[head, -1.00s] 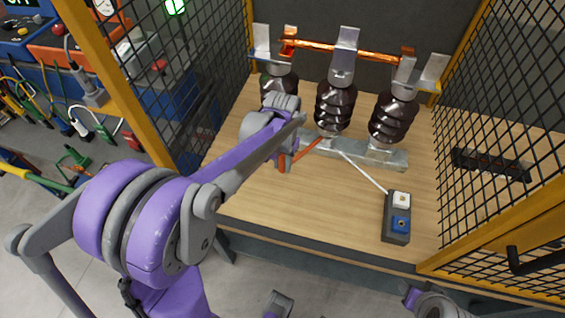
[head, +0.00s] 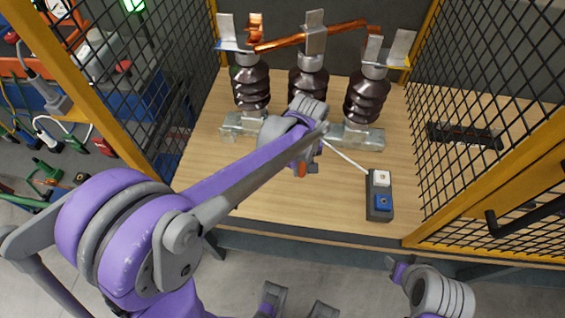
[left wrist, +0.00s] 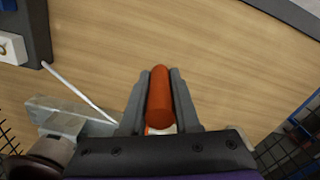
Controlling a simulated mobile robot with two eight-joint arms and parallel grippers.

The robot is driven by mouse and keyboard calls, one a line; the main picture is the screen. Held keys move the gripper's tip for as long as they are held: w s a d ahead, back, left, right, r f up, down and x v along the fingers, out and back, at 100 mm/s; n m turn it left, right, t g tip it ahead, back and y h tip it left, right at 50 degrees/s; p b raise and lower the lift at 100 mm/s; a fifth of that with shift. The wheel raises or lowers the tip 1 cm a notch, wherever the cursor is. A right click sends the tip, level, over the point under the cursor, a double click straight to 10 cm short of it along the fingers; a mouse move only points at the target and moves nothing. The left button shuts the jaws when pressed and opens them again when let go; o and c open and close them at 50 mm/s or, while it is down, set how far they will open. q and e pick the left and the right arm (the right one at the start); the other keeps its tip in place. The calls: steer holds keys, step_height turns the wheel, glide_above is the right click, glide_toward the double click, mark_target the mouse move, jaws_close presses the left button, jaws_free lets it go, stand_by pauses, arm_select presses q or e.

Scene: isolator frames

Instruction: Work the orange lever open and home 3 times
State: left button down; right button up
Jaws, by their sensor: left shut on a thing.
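The orange lever (left wrist: 159,98) lies between the two fingers of my left gripper (left wrist: 159,92) in the left wrist view, and the fingers are shut on it. In the head view my left gripper (head: 312,160) is in front of the middle insulator (head: 308,86), and only a small part of the lever (head: 303,170) shows below it. The copper bar (head: 310,36) on top of the middle insulator is turned askew. Its left end is toward me and its right end toward the back, off the line of the outer posts.
A grey box with a white and a blue button (head: 379,195) stands right of the lever on the wooden bench (head: 240,190), with a pale rod running to it. Yellow-framed mesh panels (head: 485,130) stand at both sides. A dark bar (head: 463,136) lies behind the right mesh.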

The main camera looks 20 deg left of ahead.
arm_select(q)
steer(key=w+d+n, duration=0.2)
steer(key=w+d, duration=0.2)
steer(key=d, duration=0.3)
steer(key=shift+d+n, duration=0.2)
steer(key=shift+n, duration=0.2)
steer(key=c, duration=0.7)
jaws_free()
steer(key=shift+o, duration=0.2)
steer(key=shift+r, duration=0.1)
step_height(320, 180, up, 11)
steer(key=shift+f+p, duration=0.2)
steer(key=shift+p, duration=0.2)
steer(key=shift+a, duration=0.1)
